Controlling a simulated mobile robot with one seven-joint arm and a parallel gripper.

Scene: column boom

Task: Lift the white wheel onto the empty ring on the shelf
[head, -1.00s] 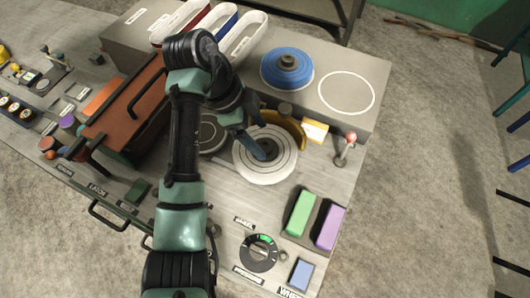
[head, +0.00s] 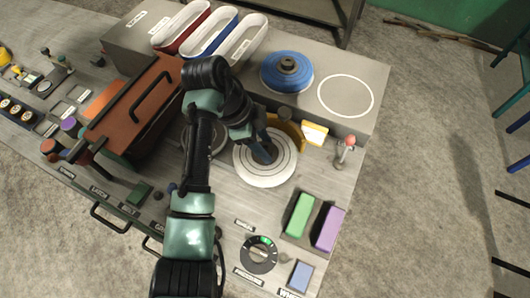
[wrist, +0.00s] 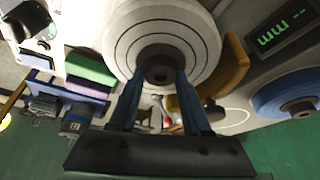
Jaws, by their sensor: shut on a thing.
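The white wheel (head: 250,168) lies flat on the lower grey bench top, in front of the raised shelf; it fills the top middle of the wrist view (wrist: 113,40). My gripper (head: 265,153) is over the wheel's centre, and its blue fingers are shut on the dark hub (wrist: 160,70). The empty ring (head: 345,95) is a white outline at the right end of the shelf (head: 318,125). A blue wheel (head: 287,72) with a dark hub sits on the shelf left of the ring.
A yellow curved piece (head: 293,130) stands right behind the white wheel, beside a small yellow-edged display (head: 314,133). A red-knobbed lever (head: 346,147) is to the right. Green (head: 299,215) and purple (head: 328,229) blocks lie in front. An orange-brown box (head: 135,108) stands left.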

